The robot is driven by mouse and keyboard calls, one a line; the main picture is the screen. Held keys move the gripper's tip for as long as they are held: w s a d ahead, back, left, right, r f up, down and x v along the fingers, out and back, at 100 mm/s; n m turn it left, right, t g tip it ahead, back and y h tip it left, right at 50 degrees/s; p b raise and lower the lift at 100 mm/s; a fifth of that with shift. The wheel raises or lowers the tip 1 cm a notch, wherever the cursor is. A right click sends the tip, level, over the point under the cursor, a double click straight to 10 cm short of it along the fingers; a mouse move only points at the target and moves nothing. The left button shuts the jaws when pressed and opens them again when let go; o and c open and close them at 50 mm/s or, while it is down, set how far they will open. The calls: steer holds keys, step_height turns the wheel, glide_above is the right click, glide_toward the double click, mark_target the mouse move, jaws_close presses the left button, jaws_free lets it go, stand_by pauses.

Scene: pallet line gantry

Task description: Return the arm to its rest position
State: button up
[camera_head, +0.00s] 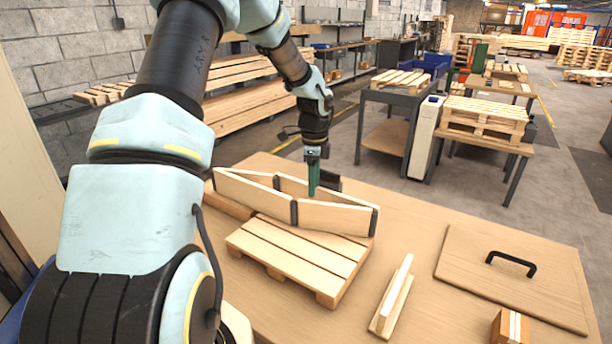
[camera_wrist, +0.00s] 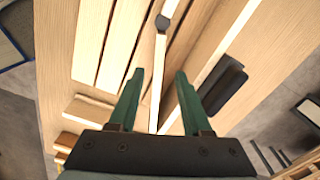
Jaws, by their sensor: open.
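My gripper (camera_head: 313,180) hangs from the bent arm over the far part of the workbench, just above a wooden collar frame with black corner hinges (camera_head: 335,217). In the wrist view my gripper (camera_wrist: 160,95) shows two green fingers spread apart. A thin board edge of the frame runs between and beneath them, and I cannot tell how far below it is. Nothing is held. The frame stands on a small slatted pallet (camera_head: 290,262). My arm covers the left of the head view.
On the workbench (camera_head: 415,225) lie a narrow wooden piece (camera_head: 392,297), a flat lid with a black handle (camera_head: 515,275) and a small block (camera_head: 509,327). Behind are a grey table (camera_head: 392,97) and a stacked-pallet table (camera_head: 484,118). Bare bench lies right of the frame.

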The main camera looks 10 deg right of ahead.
steer(key=s+a+r+n, duration=0.4)
steer(key=s+a+n, duration=0.5)
steer(key=a+n, duration=0.1)
steer(key=s+a+r+n+t, duration=0.1)
steer(key=s+a+r+n, duration=0.4)
steer(key=s+a+n, duration=0.4)
steer(key=a+n, duration=0.2)
steer(key=shift+s+a+n+t, duration=0.3)
steer(key=shift+s+a, duration=0.05)
steer(key=shift+r, duration=0.1)
stand_by(0.4)
